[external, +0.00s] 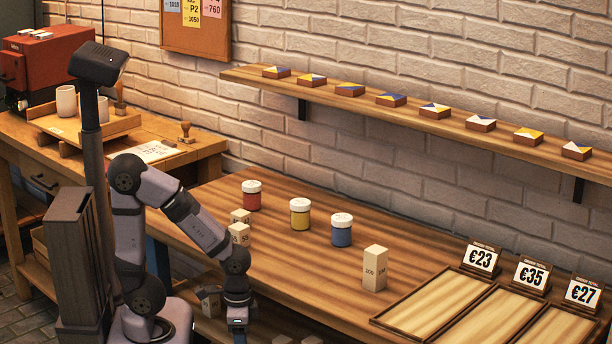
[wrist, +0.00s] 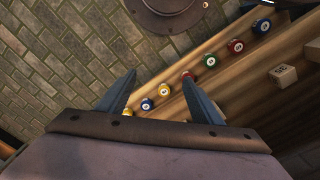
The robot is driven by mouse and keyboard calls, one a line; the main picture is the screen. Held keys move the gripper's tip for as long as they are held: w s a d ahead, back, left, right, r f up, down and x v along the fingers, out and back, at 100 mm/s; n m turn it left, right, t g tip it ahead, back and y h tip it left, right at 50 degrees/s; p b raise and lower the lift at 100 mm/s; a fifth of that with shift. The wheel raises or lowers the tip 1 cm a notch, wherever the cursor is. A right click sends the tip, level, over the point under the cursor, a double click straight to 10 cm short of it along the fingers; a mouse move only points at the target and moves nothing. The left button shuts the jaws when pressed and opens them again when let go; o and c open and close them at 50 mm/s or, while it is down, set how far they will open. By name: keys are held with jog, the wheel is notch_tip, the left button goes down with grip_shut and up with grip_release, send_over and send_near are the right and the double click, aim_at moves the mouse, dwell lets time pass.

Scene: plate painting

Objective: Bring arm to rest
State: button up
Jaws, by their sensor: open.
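My arm stands at the left in the external view, bent with its forearm sloping down. My gripper (external: 238,322) points down in front of the table's near edge, apart from the jars. In the wrist view my gripper (wrist: 160,74) has its two fingers spread, with nothing held between them. Beyond the fingers lie stone paving (wrist: 60,60) and a wooden ledge with several small coloured, numbered round objects (wrist: 210,60).
Red (external: 251,196), yellow (external: 300,214) and blue (external: 341,230) jars stand on the table. A tall wooden block (external: 374,268) stands right of them. Empty framed trays (external: 432,302) with price cards are at the right. A wall shelf (external: 350,88) holds several painted tiles.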

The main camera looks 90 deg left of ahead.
notch_tip(320, 180, up, 30)
jog(key=p, duration=2.8)
jog(key=shift+f, duration=0.15)
jog(key=shift+o, duration=0.4)
